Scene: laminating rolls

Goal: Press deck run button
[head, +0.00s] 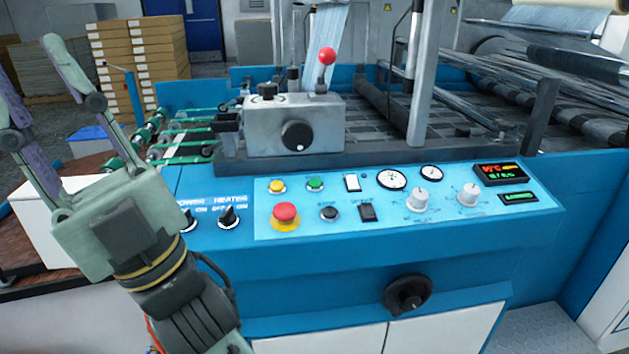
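The blue machine's light-blue control panel (400,215) faces me. A green button (315,184) and a yellow button (277,186) sit in its upper left row. A red mushroom button (286,215) on a yellow collar and a small black button (329,213) sit below them. No label naming the deck run button is legible. My gripper (30,65) is at the left edge, left of the panel and apart from it. It points up, its fingers are spread and nothing shows between them. One finger is partly cut off by the frame.
Two black selector knobs (229,215) lie left of the panel, one partly hidden by my gripper. A grey box with a red-ball lever (327,57) stands above the panel. A black handwheel (407,294) juts out below. Stacked cartons (140,50) stand behind. Space before the panel is clear.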

